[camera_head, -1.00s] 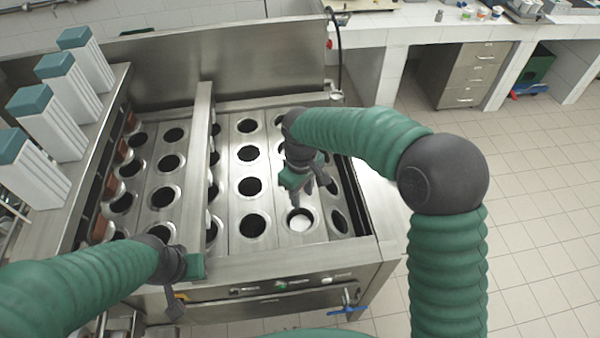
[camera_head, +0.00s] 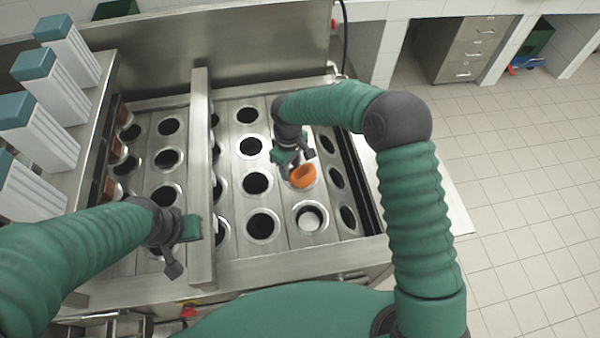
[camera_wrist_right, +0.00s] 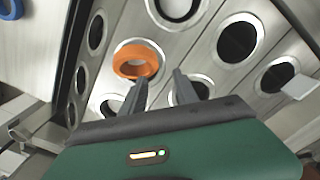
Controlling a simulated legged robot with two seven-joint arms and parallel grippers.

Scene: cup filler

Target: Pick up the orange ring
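The orange ring (camera_head: 303,176) sits tilted on the machine's perforated metal top, at a hole in the right part. In the right wrist view the orange ring (camera_wrist_right: 137,60) lies just beyond the fingertips, slightly left. My right gripper (camera_head: 297,165) is beside the ring in the head view. In the wrist view its two fingers (camera_wrist_right: 160,80) are apart with nothing between them. My left gripper (camera_head: 185,250) hangs over the front left of the machine, away from the ring; its fingers do not show clearly enough to tell their state.
The metal top (camera_head: 240,238) has rows of round holes; one near the front right holds a white cup (camera_head: 309,220). A raised metal bar (camera_head: 203,170) crosses the top. White towers with green caps (camera_head: 50,72) stand at the left. Floor is open at the right.

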